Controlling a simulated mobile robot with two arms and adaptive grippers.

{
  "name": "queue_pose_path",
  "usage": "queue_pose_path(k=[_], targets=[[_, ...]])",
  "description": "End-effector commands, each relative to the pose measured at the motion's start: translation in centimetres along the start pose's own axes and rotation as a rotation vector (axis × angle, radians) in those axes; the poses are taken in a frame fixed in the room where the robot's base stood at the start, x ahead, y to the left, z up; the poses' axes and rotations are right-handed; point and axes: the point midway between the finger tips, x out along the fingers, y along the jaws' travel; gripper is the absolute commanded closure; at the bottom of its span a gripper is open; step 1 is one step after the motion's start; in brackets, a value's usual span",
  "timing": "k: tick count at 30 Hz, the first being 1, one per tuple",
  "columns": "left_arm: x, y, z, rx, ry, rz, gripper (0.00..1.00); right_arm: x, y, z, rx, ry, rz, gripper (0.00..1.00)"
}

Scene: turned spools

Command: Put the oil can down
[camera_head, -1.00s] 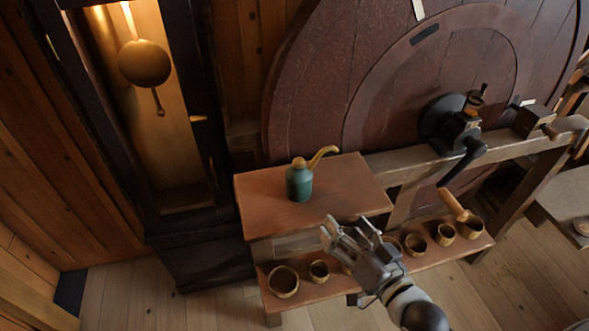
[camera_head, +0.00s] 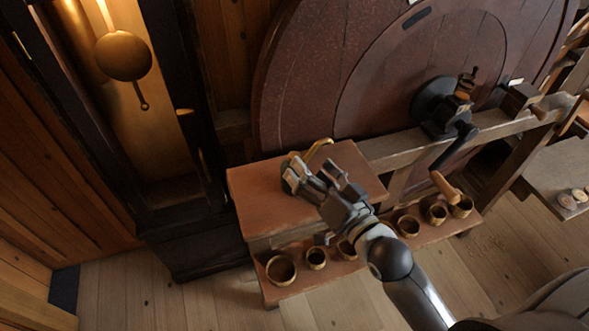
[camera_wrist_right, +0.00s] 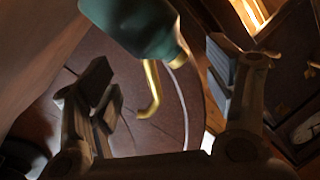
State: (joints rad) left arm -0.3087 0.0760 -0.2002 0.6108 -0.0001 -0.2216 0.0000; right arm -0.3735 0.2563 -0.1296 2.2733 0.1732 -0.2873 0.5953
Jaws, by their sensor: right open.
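The oil can has a teal body and a brass spout (camera_head: 319,147). In the head view my right gripper (camera_head: 310,178) covers most of it, and only the spout and a bit of the top show. The can is at the wooden stand's brown top (camera_head: 258,196); its base is hidden. In the right wrist view the teal body (camera_wrist_right: 132,28) is at the upper middle, with the spout pointing down the picture. The right gripper's fingers (camera_wrist_right: 160,75) are apart on either side of the can's line. I cannot tell whether they touch it. My left gripper is not in view.
A large dark red wheel (camera_head: 310,90) is behind the stand, with a crank (camera_head: 447,185) at right. A clock case with a pendulum (camera_head: 123,56) stands at left.

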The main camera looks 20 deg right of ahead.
Motion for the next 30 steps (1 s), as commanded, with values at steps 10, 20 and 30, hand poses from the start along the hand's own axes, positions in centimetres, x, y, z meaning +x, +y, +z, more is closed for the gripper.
queue_pose_path(k=[10,20,30], targets=[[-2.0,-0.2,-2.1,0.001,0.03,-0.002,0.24,4.0,0.4,-0.1,0.0,0.003,0.0,0.24],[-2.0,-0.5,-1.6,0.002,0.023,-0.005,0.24,4.3,0.5,0.1,0.0,0.001,0.0,0.28],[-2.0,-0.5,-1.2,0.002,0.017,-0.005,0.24,4.3,0.6,0.1,0.0,0.0,0.001,0.72]])
